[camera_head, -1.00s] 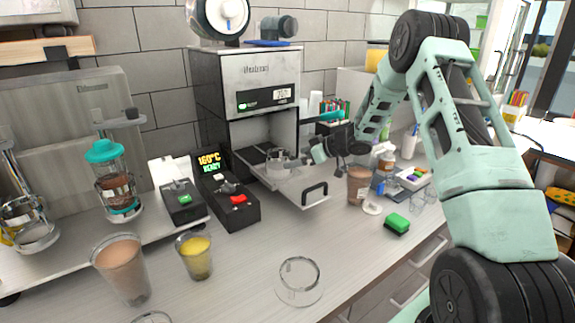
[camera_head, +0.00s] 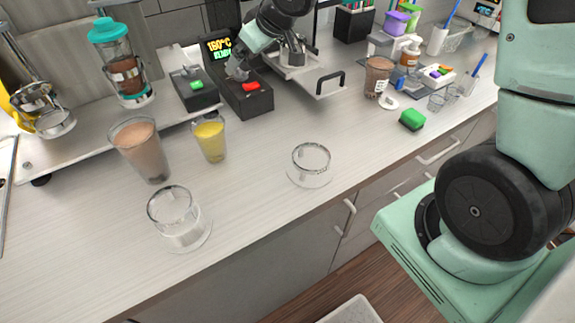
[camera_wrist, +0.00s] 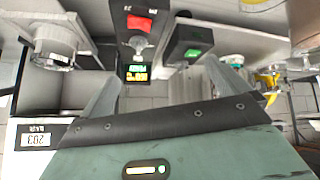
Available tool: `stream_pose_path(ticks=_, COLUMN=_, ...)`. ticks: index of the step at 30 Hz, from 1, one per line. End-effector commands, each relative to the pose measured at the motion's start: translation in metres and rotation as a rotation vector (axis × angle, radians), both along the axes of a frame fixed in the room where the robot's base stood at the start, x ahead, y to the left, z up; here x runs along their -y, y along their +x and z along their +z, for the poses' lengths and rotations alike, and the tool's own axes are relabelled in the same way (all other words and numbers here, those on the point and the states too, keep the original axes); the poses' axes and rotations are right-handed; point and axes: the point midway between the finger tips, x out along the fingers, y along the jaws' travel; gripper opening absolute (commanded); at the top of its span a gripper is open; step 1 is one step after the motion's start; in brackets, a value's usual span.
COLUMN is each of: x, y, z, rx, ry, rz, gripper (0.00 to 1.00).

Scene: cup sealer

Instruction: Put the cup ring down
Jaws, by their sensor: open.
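A metallic ring-shaped piece (camera_head: 292,50), which looks like the cup ring, sits in the pulled-out drawer (camera_head: 318,82) of the sealer. A similar piece shows at the upper left of the wrist view (camera_wrist: 45,42). My gripper (camera_head: 238,70) is left of the drawer, above the black control box with the red button (camera_head: 250,98). In the wrist view my gripper (camera_wrist: 160,72) has its fingers spread, with nothing held between them. My arm partly hides the drawer in the head view.
Two clear glass pieces (camera_head: 312,160) (camera_head: 178,222) stand at the counter front. A brown drink (camera_head: 142,150) and a yellow drink (camera_head: 210,140) stand at left. A green-button box (camera_head: 195,92) is left of the control box. A green sponge (camera_head: 412,119) lies right.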

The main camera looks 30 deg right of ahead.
Motion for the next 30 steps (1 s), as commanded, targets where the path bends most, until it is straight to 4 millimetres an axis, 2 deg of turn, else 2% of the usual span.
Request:
stream_pose_path(ticks=1, x=-0.035, y=-0.043, z=0.001, rx=-0.076, ry=-0.032, rz=0.028, gripper=1.0)
stream_pose_path(ticks=4, x=-0.075, y=-0.128, z=-0.004, rx=-0.246, ry=-0.09, rz=0.071, gripper=1.0)
stream_pose_path(ticks=6, x=-0.091, y=-0.186, z=-0.008, rx=-0.358, ry=-0.128, rz=0.11, gripper=1.0)
stream_pose_path(ticks=9, x=-0.102, y=-0.256, z=-0.012, rx=-0.492, ry=-0.17, rz=0.164, gripper=1.0)
stream_pose_path(ticks=12, x=-0.104, y=-0.304, z=-0.014, rx=-0.588, ry=-0.196, rz=0.205, gripper=1.0)
stream_pose_path(ticks=15, x=-0.105, y=-0.329, z=-0.014, rx=-0.64, ry=-0.209, rz=0.228, gripper=1.0)
stream_pose_path(ticks=17, x=-0.104, y=-0.336, z=-0.014, rx=-0.653, ry=-0.214, rz=0.234, gripper=1.0)
stream_pose_path(ticks=26, x=-0.104, y=-0.336, z=-0.014, rx=-0.657, ry=-0.212, rz=0.232, gripper=1.0)
stream_pose_path(ticks=30, x=-0.104, y=-0.336, z=-0.031, rx=-0.657, ry=-0.212, rz=0.23, gripper=1.0)
